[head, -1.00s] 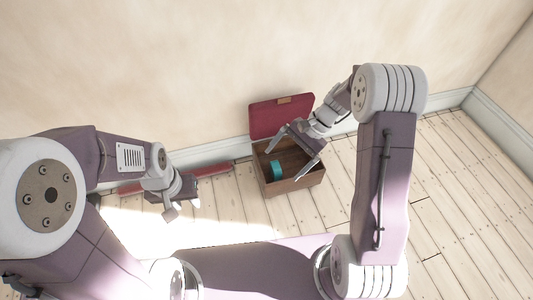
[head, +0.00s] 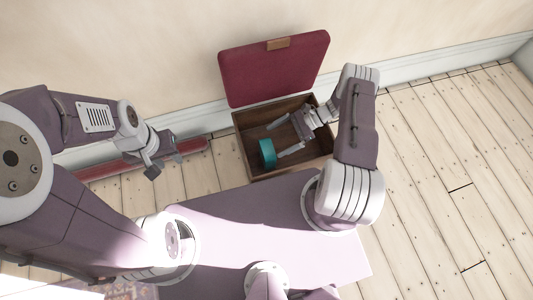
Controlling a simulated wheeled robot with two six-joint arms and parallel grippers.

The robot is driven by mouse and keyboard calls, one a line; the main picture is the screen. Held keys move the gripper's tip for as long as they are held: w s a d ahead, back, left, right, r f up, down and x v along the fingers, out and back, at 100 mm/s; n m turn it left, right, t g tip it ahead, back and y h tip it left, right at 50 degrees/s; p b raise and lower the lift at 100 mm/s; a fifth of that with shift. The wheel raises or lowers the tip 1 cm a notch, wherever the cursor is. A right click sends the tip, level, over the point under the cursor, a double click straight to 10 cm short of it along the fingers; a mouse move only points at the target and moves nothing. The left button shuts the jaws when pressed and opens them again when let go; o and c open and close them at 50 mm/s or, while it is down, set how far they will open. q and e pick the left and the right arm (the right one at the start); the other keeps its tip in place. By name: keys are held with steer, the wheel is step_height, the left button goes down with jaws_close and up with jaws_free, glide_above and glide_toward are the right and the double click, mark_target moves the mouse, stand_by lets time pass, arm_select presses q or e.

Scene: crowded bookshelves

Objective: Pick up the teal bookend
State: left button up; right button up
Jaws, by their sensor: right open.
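The teal bookend (head: 267,153) lies inside an open wooden box (head: 241,143), toward its left side. The box has a raised dark red lid (head: 274,68). My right gripper (head: 279,141) reaches into the box from the right. Its fingers are spread apart, pointing left, with the bookend just beyond or near the fingertips. I cannot tell whether a finger touches it. My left gripper (head: 166,163) is left of the box, above the floor, apart from the bookend. Whether its jaws are open or shut is unclear.
A long red object (head: 105,170) lies on the floor along the wall at left. A pale wall with a baseboard (head: 420,69) stands behind the box. The plank floor (head: 450,150) at right is clear. A patterned rug edge (head: 130,291) shows at bottom left.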

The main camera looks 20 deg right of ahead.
mark_target(272, 148)
steer(key=a+f+b, duration=0.2)
steer(key=f, duration=0.1)
steer(key=a+f+b, duration=0.1)
steer(key=shift+s+f, duration=0.35)
steer(key=shift+s, duration=0.05)
steer(key=b+x, duration=0.3)
steer(key=x, duration=0.2)
steer(key=shift+d+f, duration=0.1)
steer(key=shift+d, duration=0.05)
steer(key=shift+a+b, duration=0.2)
steer(key=shift+b, duration=0.1)
arm_select(q)
step_height(272, 148, down, 8)
steer(key=shift+r, duration=0.2)
arm_select(e)
steer(key=c, duration=1.8)
arm_select(q)
steer(key=shift+r, duration=0.1)
arm_select(e)
steer(key=shift+r, duration=0.3)
